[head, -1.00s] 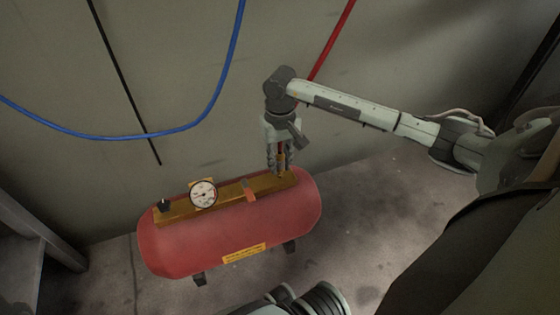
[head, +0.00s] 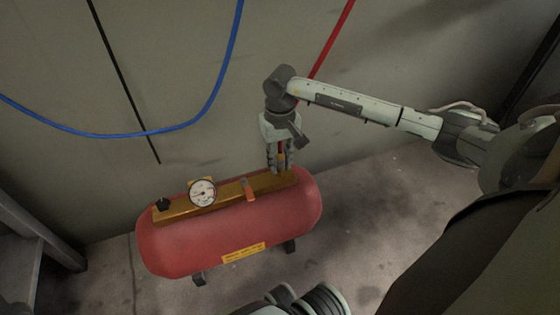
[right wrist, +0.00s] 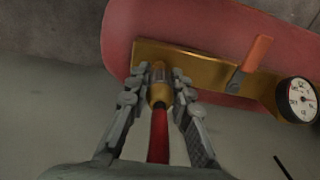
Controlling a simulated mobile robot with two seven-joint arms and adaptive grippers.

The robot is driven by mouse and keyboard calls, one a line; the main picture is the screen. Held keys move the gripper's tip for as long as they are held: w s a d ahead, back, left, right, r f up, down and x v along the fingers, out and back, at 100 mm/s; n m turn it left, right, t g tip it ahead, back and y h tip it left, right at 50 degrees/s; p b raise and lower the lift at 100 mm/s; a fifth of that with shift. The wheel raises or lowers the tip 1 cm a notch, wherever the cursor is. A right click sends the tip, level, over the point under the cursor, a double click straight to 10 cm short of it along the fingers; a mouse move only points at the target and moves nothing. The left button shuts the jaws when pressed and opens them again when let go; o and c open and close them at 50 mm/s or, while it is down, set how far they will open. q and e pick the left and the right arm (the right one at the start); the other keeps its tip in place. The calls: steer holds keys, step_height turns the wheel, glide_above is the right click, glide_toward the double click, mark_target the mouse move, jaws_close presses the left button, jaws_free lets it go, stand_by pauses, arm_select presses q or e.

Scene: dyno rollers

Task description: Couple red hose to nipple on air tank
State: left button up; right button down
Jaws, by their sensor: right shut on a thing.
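The red air tank (head: 230,235) lies on its side on the floor by the wall, with a brass-coloured plate (head: 225,200) along its top. My right gripper (head: 279,168) is over the plate's right end, pointing down. In the right wrist view, its fingers (right wrist: 160,82) are shut around the brass coupling (right wrist: 160,93) at the end of the red hose (right wrist: 158,140). The hose also hangs along the wall in the head view (head: 333,42). The coupling's tip meets or nearly meets the plate's end. The nipple is hidden, so I cannot tell whether they are joined.
A round gauge (head: 202,192), a black knob (head: 162,204) and an orange lever (head: 249,190) stand on the plate, left of my gripper. A blue hose (head: 205,105) and a black line (head: 125,85) hang along the wall. A grey structure (head: 35,235) stands at left.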

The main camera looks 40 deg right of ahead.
mark_target(280, 152)
steer(key=shift+f, duration=0.15)
stand_by(0.6)
steer(key=shift+f+b, duration=0.7)
steer(key=shift+b, duration=0.05)
stand_by(0.5)
steer(key=c, duration=1.3)
jaws_free()
steer(key=shift+r, duration=4.1)
